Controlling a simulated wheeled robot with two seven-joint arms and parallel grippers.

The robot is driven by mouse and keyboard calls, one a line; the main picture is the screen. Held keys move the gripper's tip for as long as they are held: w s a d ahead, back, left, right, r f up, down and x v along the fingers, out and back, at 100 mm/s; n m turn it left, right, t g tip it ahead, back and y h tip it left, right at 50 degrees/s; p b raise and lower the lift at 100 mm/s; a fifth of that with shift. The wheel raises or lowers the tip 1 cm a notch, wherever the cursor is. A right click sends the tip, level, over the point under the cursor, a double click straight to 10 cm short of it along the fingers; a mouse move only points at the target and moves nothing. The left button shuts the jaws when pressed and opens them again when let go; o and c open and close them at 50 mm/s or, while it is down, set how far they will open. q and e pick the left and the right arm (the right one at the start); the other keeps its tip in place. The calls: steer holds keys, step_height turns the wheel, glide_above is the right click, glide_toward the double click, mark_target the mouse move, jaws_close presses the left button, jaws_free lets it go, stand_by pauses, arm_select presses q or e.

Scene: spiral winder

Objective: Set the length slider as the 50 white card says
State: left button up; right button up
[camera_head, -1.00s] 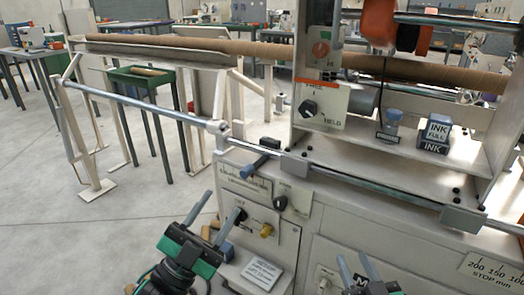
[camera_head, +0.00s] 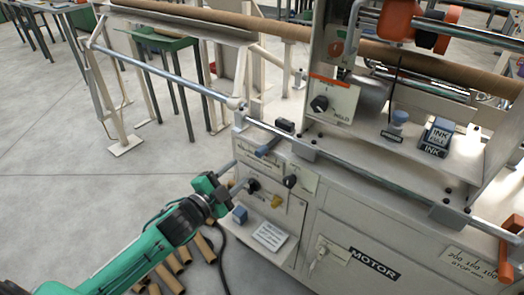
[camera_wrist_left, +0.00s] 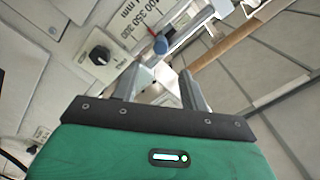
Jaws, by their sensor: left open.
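The length slider appears to be the blue handle (camera_head: 268,149) at the upper left of the machine front, beside a printed scale plate (camera_head: 257,160). In the left wrist view the blue handle (camera_wrist_left: 161,45) shows end-on, just beyond my fingertips, beside the scale (camera_wrist_left: 135,22) reading 400, 350, 300 mm. My left gripper (camera_head: 234,177) is open and empty, left of the panel and below the handle. It also shows in the left wrist view (camera_wrist_left: 160,76), fingers apart with nothing between them. A white card (camera_head: 270,236) lies on the lower ledge; its print is too small to read.
A steel rail (camera_head: 370,174) runs along the machine front. An orange bracket (camera_head: 508,245) stands at the right. Cardboard tubes (camera_head: 175,262) lie on the floor.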

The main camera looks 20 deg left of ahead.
mark_target(258, 155)
arm_select(q)
steer(key=x, duration=1.1)
steer(key=shift+w+d, duration=0.1)
steer(key=shift+w, duration=0.2)
jaws_close()
